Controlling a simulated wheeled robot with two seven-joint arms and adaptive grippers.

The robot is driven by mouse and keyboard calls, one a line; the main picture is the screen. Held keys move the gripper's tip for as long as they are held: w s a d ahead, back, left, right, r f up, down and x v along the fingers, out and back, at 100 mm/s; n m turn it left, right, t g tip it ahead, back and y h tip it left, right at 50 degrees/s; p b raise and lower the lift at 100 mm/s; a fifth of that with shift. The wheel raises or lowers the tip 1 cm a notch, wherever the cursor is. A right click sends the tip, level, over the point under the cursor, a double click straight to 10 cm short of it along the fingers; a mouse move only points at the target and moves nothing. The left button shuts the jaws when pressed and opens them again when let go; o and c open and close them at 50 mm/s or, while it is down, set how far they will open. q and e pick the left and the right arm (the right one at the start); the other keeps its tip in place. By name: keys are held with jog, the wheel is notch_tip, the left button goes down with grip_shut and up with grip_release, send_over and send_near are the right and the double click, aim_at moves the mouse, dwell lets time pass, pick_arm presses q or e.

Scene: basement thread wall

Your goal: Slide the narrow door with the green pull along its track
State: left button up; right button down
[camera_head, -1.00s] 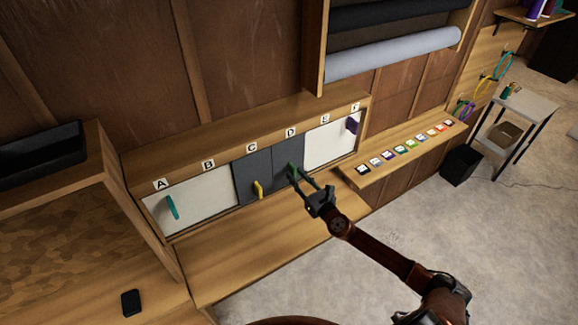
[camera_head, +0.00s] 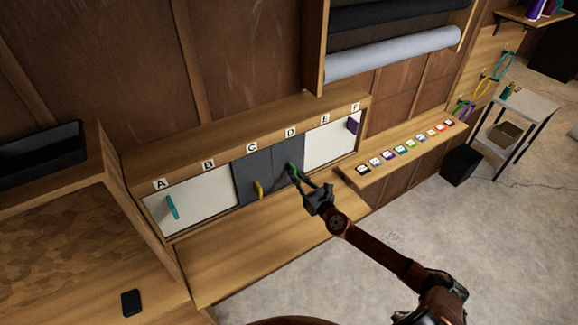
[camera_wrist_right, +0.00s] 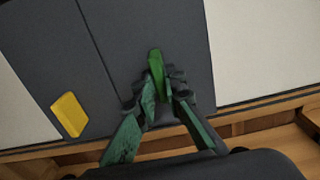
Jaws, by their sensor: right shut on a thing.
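The narrow dark grey door (camera_head: 287,156) with the green pull (camera_head: 292,169) stands under label D in the cabinet. My right gripper (camera_head: 297,175) reaches it from the lower right. In the right wrist view the green pull (camera_wrist_right: 156,66) stands between the fingertips of my right gripper (camera_wrist_right: 163,82), which is shut on it. The lower part of the pull is hidden by the fingers. The grey door (camera_wrist_right: 175,35) fills the middle of that view. My left gripper is not in view.
Another grey door with a yellow pull (camera_head: 259,190) adjoins on the left, under C. White doors carry a teal pull (camera_head: 172,207) and a purple pull (camera_head: 353,125). A wooden ledge (camera_head: 260,245) runs below. Coloured tiles (camera_head: 398,150) lie on a shelf to the right.

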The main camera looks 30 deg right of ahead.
jog(key=w+d+b, duration=0.1)
jog(key=d+b, duration=1.2)
jog(key=d, duration=0.1)
jog(key=shift+d, duration=0.2)
jog(key=c, duration=2)
grip_release()
jog(key=shift+c, duration=0.2)
jog(key=s, duration=0.7)
jog(key=shift+d+b, duration=0.3)
